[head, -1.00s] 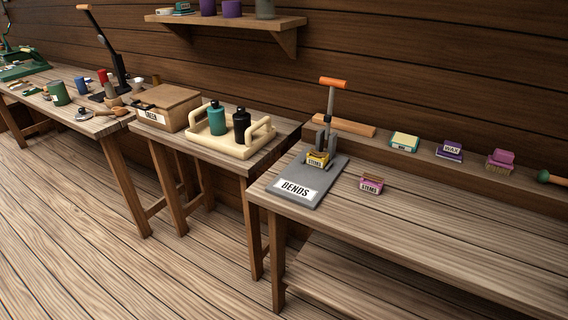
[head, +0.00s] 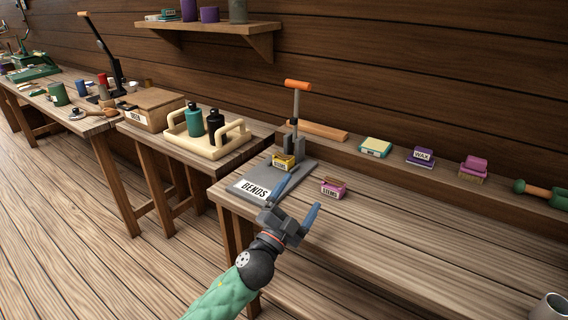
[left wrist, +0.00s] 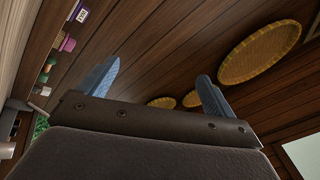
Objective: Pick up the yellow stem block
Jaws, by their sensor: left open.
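The yellow stem block (head: 284,162), a small block with a white label, sits at the foot of an upright tool with an orange handle (head: 298,85) on the grey BENDS board (head: 238,186). My left gripper (head: 298,200) is open and empty, with blue fingers, in front of the board and apart from the block. Its fingers also show in the left wrist view (left wrist: 158,72), where the block does not appear. A pink block with a similar label (head: 333,188) lies on the bench right of the board. My right gripper is not in view.
A tray with two bottles (head: 207,140) stands on the table to the left. The bench's right part is mostly clear.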

